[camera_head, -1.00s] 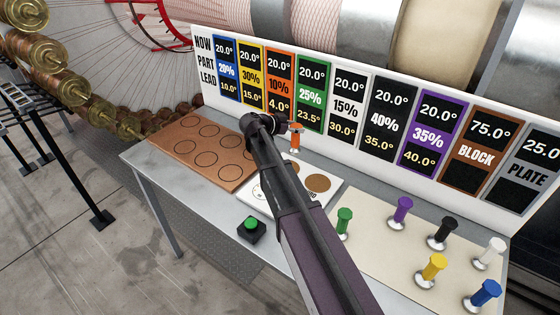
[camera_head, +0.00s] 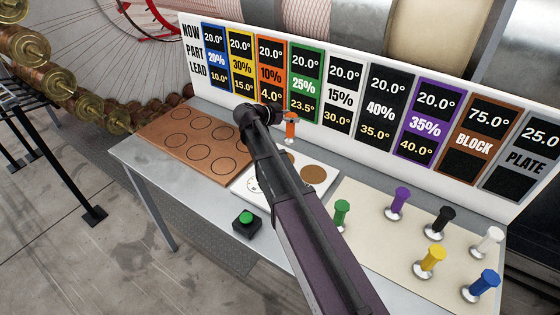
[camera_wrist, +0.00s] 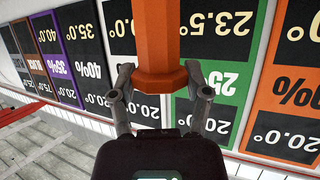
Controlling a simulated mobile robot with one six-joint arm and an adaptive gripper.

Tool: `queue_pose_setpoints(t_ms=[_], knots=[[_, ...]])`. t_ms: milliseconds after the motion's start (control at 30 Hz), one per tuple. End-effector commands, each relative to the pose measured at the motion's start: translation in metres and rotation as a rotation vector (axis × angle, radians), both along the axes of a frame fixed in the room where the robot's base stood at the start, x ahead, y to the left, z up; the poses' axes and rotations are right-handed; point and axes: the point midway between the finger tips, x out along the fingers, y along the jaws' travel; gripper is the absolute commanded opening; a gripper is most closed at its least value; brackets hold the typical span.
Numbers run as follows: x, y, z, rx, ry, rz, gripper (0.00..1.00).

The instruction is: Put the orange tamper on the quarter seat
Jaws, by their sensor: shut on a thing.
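The orange tamper (camera_head: 291,127) is held upright in the head view, above the back part of the table and in front of the sign panel. My gripper (camera_wrist: 160,72) is shut on its orange shaft, with one finger on each side, in the wrist view. The tamper's lower end is hard to see in the head view. A white board (camera_head: 334,173) lies below and in front of it, with a dial-like circle (camera_head: 253,185) and a brown disc (camera_head: 314,174). My arm hides the board's middle. I cannot tell which spot is the quarter seat.
A copper-coloured plate (camera_head: 158,130) with several ring outlines lies at left. A green button (camera_head: 245,218) stands at the front edge. Green (camera_head: 341,213), purple (camera_head: 400,200), black, yellow, blue and white tampers stand on a cream mat (camera_head: 375,245) at right. The sign panel (camera_head: 340,60) walls off the back.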

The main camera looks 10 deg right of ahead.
Motion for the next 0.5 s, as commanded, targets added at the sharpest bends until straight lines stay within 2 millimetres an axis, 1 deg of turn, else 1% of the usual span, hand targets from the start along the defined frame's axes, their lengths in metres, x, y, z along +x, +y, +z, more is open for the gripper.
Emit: queue_pose_setpoints(t_ms=[33, 167, 300, 400, 500], knots=[[-0.015, -0.006, -0.004, -0.001, 0.000, -0.001, 0.01], [-0.046, -0.022, -0.010, -0.003, 0.000, -0.002, 0.01], [-0.083, -0.039, -0.018, -0.006, -0.001, -0.001, 0.01], [-0.107, -0.050, -0.022, -0.008, -0.002, -0.001, 0.01], [-0.124, -0.057, -0.025, -0.010, -0.002, 0.001, 0.01]])
